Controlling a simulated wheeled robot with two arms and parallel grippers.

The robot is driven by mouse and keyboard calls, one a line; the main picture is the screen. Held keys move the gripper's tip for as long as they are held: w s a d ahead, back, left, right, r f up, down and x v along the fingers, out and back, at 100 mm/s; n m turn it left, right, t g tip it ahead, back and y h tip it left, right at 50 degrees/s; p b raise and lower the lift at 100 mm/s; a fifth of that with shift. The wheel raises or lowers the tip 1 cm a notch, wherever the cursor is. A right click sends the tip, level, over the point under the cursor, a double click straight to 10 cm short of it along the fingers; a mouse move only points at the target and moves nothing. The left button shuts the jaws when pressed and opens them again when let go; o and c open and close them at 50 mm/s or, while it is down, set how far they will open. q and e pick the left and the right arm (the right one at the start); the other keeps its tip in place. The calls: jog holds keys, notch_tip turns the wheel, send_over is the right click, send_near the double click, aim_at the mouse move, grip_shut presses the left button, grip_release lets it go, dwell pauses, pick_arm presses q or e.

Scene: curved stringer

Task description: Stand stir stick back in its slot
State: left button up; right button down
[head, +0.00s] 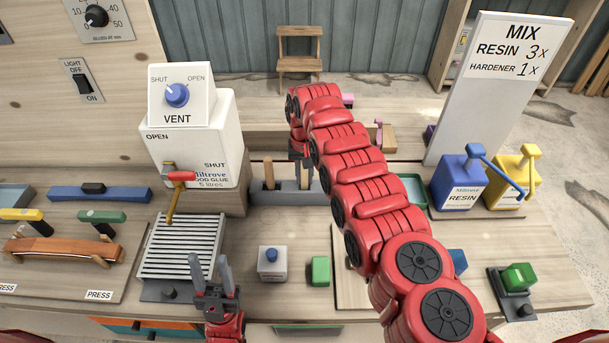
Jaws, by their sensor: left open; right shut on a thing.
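A grey slotted block (270,198) stands on the bench in the middle of the head view. A wooden stick (268,175) stands upright in its left part. My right gripper (302,182) reaches down at the right part of the block, fingers pointing down. It is shut on a thin thing, apparently the stir stick, mostly hidden by the fingers. I cannot tell whether its lower end is inside a slot. My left gripper (211,275) is open and empty, fingers pointing up the picture, in front of the slatted grate's right edge.
A white glue container (195,140) stands left of the block. A slatted grate (180,248) lies front left. Blue resin (458,183) and yellow (507,188) jugs are at right. My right arm covers the centre-right bench.

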jog(key=shift+f+b, duration=0.35)
jog(key=shift+f, duration=0.05)
jog(key=shift+c, duration=0.4)
grip_release()
jog(key=shift+r, duration=0.1)
jog(key=shift+r+p, duration=3.25)
jog(key=shift+r, duration=1.2)
